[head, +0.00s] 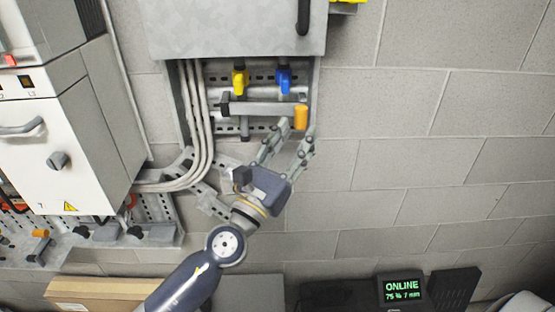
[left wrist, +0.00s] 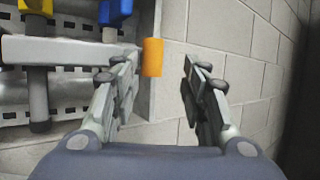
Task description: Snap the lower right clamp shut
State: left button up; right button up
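A grey bar (head: 262,109) with an orange end grip (head: 300,117) lies level across the panel under the wall cabinet; it looks like the clamp's lever. My left gripper (head: 287,145) is just below the orange grip, fingers pointing up and spread apart. In the left wrist view the orange grip (left wrist: 152,57) shows beyond the gap between the open fingertips (left wrist: 160,72), nearer the left finger. The gripper looks empty; whether a finger touches the bar cannot be told. My right gripper is not in view.
A yellow valve handle (head: 239,82) and a blue one (head: 284,79) are above the bar. Grey cables (head: 197,130) run down at its left. A white cabinet (head: 75,140) stands at the left. The block wall (head: 430,150) at the right is clear.

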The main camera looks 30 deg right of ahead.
pick_arm(q)
jog(key=v, duration=0.7)
jog(key=shift+w+a, duration=0.2)
jog(key=shift+r, duration=0.1)
